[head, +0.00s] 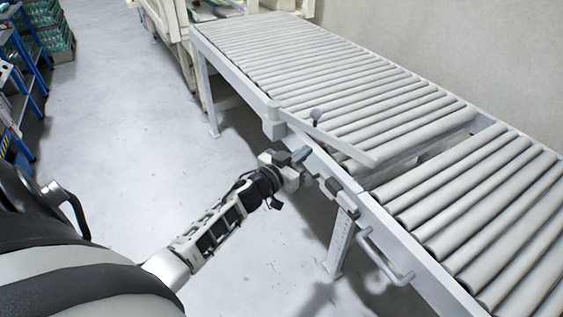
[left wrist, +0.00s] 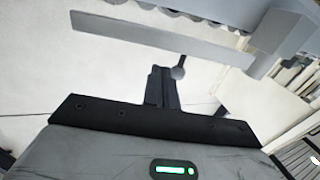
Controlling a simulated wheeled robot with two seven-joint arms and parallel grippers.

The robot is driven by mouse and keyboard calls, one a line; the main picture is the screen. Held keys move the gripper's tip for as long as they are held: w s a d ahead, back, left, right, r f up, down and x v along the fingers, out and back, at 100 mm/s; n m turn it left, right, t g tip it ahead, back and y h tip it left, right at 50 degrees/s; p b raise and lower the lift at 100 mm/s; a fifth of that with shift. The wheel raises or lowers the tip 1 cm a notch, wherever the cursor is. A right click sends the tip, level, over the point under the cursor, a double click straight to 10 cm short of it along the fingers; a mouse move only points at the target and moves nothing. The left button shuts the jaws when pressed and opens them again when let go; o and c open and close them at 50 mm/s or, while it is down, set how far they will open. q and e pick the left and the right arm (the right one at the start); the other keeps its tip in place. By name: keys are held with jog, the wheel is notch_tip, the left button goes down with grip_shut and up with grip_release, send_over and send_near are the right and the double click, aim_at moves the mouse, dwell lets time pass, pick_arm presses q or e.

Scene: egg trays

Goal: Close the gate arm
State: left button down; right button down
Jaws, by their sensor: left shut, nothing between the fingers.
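The gate arm (head: 345,146) is a flat grey bar beside the roller conveyor. It runs from a block (head: 273,124) on the near side rail, slanting inward over the rollers to a free end near the gap between the two roller sections. My left gripper (head: 303,155) is shut and empty, at the near rail, on the aisle side of the bar. Contact cannot be told. My right gripper is out of view.
The roller conveyor (head: 340,77) runs from back left to front right, with a wall behind it. A grey handle (head: 384,257) sticks out from the near rail. Blue shelving (head: 22,90) stands at the far left. The floor (head: 130,130) between is clear.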

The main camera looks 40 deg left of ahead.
pick_arm(q)
jog(key=s+d+f+g, duration=0.4)
jog(key=s+d, duration=0.4)
jog(key=s, duration=0.4)
jog(key=s+d+f+m+g+h, duration=0.1)
jog(key=s+d+f+g, duration=0.2)
jog(key=s+d+f, duration=0.3)
jog(key=s+d, duration=0.3)
jog(key=s, duration=0.4)
jog(key=shift+s+g, duration=0.2)
jog(key=shift+g, duration=0.2)
